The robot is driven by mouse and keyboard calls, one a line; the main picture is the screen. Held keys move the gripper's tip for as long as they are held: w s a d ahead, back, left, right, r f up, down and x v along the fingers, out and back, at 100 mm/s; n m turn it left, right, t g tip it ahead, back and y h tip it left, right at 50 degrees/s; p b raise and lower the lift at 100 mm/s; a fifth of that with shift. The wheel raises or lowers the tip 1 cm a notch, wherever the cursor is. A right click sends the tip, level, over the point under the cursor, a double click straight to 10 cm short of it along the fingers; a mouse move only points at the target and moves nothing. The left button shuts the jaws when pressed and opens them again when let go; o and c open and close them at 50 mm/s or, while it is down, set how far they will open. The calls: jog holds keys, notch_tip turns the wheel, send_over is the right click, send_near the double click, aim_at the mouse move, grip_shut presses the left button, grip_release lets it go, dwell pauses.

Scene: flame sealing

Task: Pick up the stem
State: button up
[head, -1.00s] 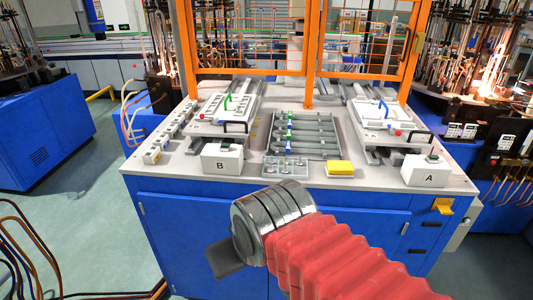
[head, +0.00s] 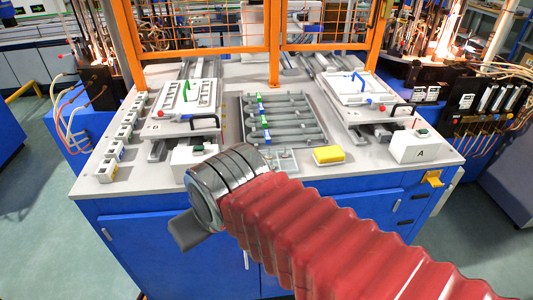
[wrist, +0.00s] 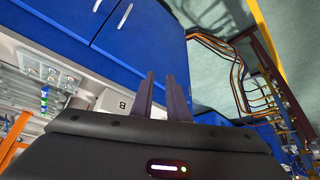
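My gripper (wrist: 160,90) shows two dark fingers with a narrow gap and nothing between them. In the head view only a dark end part of it shows, low in front of the bench's blue front. A small grey tray (head: 289,163) with small pieces stands at the bench's front, partly hidden by my arm. It also shows in the wrist view (wrist: 48,70), left of the fingers and apart from them. The pieces may be stems, but they are too small to tell. Behind it, a larger rack (head: 244,110) holds several grey tubes with green and blue marks.
White fixtures (head: 185,103) and (head: 360,90) flank the rack. An orange frame (head: 274,45) stands behind. Hoses (wrist: 235,65) hang in the wrist view.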

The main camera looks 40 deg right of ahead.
jog(key=w+d+r+n+t+h, duration=0.25)
jog(key=w+d+n, duration=0.25)
jog(key=d, duration=0.4)
jog(key=w+d+r+n+t+h, duration=0.1)
jog(key=w+d+r+n+h, duration=0.15)
jog(key=w+d+n, duration=0.45)
jog(key=w+d+r+n+t+h, duration=0.2)
jog(key=w+d+r+n, duration=0.1)
jog(key=d, duration=0.8)
jog(key=s+d+f+n+t+y, duration=0.2)
jog(key=d+f+n, duration=0.1)
jog(key=d+n, duration=0.55)
jog(key=s+a+f+n+y, duration=0.2)
jog(key=s+f+n+y, duration=0.3)
jog(key=n, duration=0.8)
jog(key=s+f, duration=0.2)
jog(key=s, duration=0.1)
jog(key=shift+s+a+y, duration=0.2)
jog(key=shift+a+y, duration=0.1)
jog(key=shift+y, duration=0.1)
